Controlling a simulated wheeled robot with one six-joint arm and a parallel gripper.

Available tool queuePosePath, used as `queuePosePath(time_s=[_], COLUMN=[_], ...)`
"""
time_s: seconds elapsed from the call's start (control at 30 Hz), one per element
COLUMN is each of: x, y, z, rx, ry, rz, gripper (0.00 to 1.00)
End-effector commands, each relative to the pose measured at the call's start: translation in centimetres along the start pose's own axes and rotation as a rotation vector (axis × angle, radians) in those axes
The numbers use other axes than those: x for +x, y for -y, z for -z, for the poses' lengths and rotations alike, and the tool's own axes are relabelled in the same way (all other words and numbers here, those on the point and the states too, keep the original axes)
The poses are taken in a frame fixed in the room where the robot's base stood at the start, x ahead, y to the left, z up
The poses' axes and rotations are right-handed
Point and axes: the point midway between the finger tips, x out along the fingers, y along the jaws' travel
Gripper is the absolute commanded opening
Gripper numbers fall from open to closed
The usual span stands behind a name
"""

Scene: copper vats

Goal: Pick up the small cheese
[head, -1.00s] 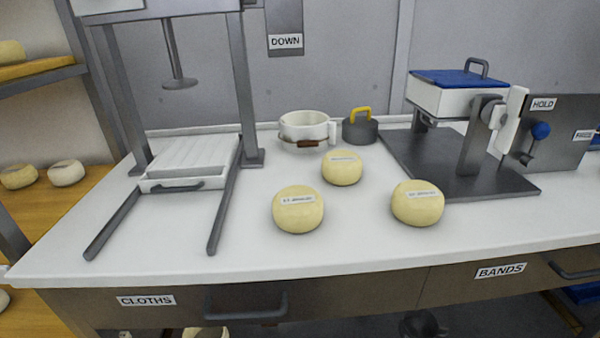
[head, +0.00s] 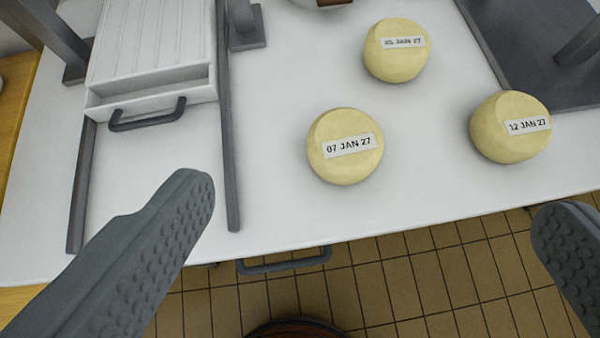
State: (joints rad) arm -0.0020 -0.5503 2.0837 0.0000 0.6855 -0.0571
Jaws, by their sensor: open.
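Three small round pale-yellow cheeses stand on the white worktop (head: 270,210). The front left cheese (head: 344,162) bears the label "07 JAN 27". The back cheese (head: 396,62) has a label that seems to read "25 JAN 27". The right cheese (head: 510,140) reads "12 JAN 27". They look much the same size. My gripper (head: 372,215) is open and empty, its two grey fingers wide apart at the lower left and lower right. The fingers are nearer the camera than the cheeses and touch none of them.
A white tray (head: 150,60) with a dark handle sits between grey rails at the left. A dark metal plate (head: 540,50) lies at the upper right. The worktop's front edge runs below the cheeses, with a drawer handle (head: 284,262) and tiled floor beyond.

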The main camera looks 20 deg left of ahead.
Motion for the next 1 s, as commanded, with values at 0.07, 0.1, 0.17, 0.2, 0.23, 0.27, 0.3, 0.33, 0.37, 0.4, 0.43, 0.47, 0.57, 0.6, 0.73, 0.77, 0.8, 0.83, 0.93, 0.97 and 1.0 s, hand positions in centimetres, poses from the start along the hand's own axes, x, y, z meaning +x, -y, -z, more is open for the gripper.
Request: queuePosePath(time_s=[0.07,0.1,0.17,0.2,0.23,0.27,0.3,0.33,0.37,0.4,0.43,0.47,0.57,0.6,0.73,0.77,0.8,0.83,0.93,0.97,1.0], x=[1.8,2.6,3.7,4.5,5.0,5.7,6.4,6.9,7.5,8.2,8.7,9.3,11.0,11.6,13.2,13.5,13.8,14.0,14.5,14.6,14.7], y=[0.0,0.0,-0.1,-0.1,-0.1,-0.1,-0.1,-0.1,-0.1,-0.1,-0.1,-0.1,-0.1,-0.1,-0.1,-0.1,-0.1,-0.1,-0.1,-0.1,-0.1], z=[0.9,1.2,1.7,2.0,2.3,2.5,2.7,3.0,3.1,3.4,3.6,3.7,4.2,4.5,5.0,5.0,5.1,5.2,5.3,5.3,5.2], rx=[-0.009,-0.014,-0.020,-0.024,-0.028,-0.031,-0.035,-0.038,-0.042,-0.047,-0.050,-0.053,-0.062,-0.066,-0.077,-0.078,-0.080,-0.082,-0.084,-0.085,-0.085], ry=[0.088,0.134,0.202,0.247,0.281,0.315,0.360,0.393,0.428,0.473,0.506,0.541,0.650,0.691,0.804,0.825,0.849,0.864,0.901,0.908,0.915], rz=[0.006,0.009,0.014,0.018,0.021,0.024,0.028,0.031,0.034,0.039,0.043,0.046,0.059,0.064,0.079,0.082,0.085,0.088,0.093,0.094,0.095], gripper=[1.00,1.00,1.00,1.00,1.00,1.00,1.00,1.00,1.00,1.00,1.00,1.00,1.00,1.00,1.00,1.00,1.00,1.00,1.00,1.00,1.00])
